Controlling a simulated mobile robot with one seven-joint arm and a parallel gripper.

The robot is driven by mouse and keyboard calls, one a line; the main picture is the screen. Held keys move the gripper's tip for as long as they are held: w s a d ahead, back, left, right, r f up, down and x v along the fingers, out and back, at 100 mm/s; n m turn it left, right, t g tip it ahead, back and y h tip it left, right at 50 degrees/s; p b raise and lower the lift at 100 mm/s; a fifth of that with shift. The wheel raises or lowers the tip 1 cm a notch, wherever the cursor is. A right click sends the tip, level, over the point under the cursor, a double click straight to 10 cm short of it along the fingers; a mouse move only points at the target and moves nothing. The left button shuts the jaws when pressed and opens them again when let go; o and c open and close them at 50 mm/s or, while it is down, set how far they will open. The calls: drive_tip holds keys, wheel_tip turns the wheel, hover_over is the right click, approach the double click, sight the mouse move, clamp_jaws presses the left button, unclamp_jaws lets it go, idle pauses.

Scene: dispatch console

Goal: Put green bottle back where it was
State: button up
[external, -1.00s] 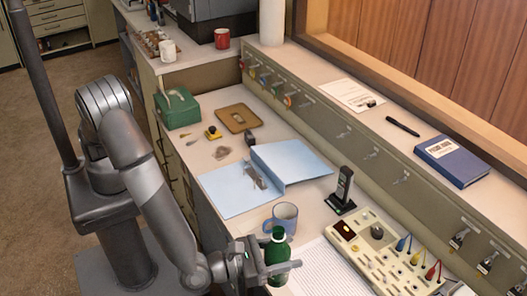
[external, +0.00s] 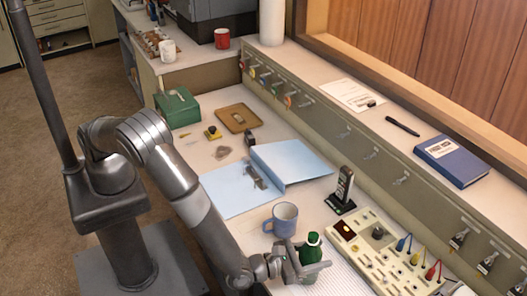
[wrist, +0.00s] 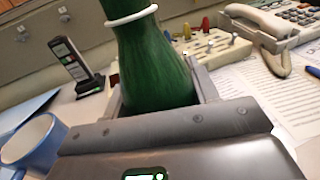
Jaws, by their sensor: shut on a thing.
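The green bottle (external: 310,250) with a white neck ring is upright at the front of the console desk, right of the blue mug. My gripper (external: 296,265) is shut on it around its body. In the wrist view the bottle (wrist: 155,65) stands between the two fingers of my gripper (wrist: 158,97). The bottle's base is hidden by my gripper, so I cannot tell whether it touches the desk.
A blue mug (external: 282,219) stands close left of the bottle. A handset in a dark stand (external: 342,190) and a cream switch panel (external: 375,255) with coloured plugs are behind and to the right. An open blue folder (external: 285,163) lies farther back. Printed paper (wrist: 285,103) lies right of the bottle.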

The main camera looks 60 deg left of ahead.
drive_tip(key=shift+f, duration=0.3)
drive_tip(key=shift+f, duration=0.15)
drive_tip(key=o, duration=1.1)
drive_tip(key=shift+r, duration=0.2)
drive_tip(key=v, duration=1.2)
